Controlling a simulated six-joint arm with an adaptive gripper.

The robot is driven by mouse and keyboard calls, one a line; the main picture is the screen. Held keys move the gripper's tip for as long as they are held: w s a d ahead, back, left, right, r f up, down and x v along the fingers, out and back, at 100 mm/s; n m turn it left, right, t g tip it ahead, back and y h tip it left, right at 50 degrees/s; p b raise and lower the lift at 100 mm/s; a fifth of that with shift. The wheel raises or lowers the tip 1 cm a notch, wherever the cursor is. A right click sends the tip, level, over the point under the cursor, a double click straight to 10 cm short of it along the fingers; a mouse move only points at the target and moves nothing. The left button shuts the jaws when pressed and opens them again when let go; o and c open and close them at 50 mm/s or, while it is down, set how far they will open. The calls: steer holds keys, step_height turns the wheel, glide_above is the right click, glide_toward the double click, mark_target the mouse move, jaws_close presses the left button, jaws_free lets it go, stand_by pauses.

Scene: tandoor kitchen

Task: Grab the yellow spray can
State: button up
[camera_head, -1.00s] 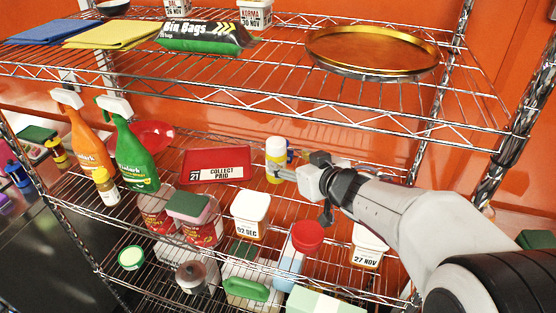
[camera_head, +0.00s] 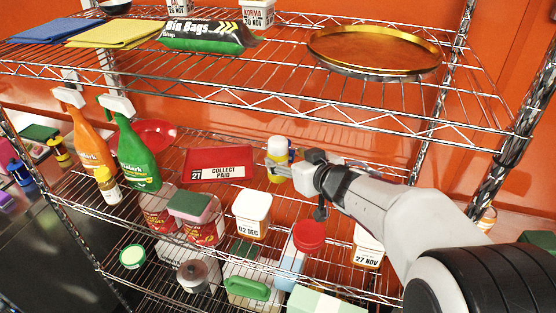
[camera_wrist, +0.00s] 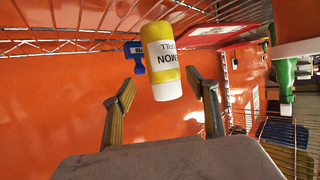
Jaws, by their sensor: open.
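The yellow spray can (camera_head: 278,150) has a white top and stands on the middle shelf. In the wrist view the can (camera_wrist: 160,45) shows a white label reading "LEMON" upside down. My gripper (camera_head: 282,170) comes from the right, and part of it covers the can's lower middle in the head view. In the wrist view my gripper (camera_wrist: 163,84) is open, with one finger on each side. The can's white end lies in the gap between the fingertips, and its yellow body extends beyond them. No finger visibly touches the can.
Green (camera_head: 134,152) and orange (camera_head: 92,145) spray bottles stand farther left. The upper shelf with a gold tray (camera_head: 375,50) hangs above. Tubs, including a white one (camera_head: 252,212), stand in front and below.

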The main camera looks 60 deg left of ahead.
mark_target(283, 159)
steer(key=shift+s+x, duration=0.2)
steer(key=shift+x, duration=0.6)
steer(key=shift+s+x, duration=0.15)
steer(key=shift+x, duration=1.6)
steer(key=c, duration=1.4)
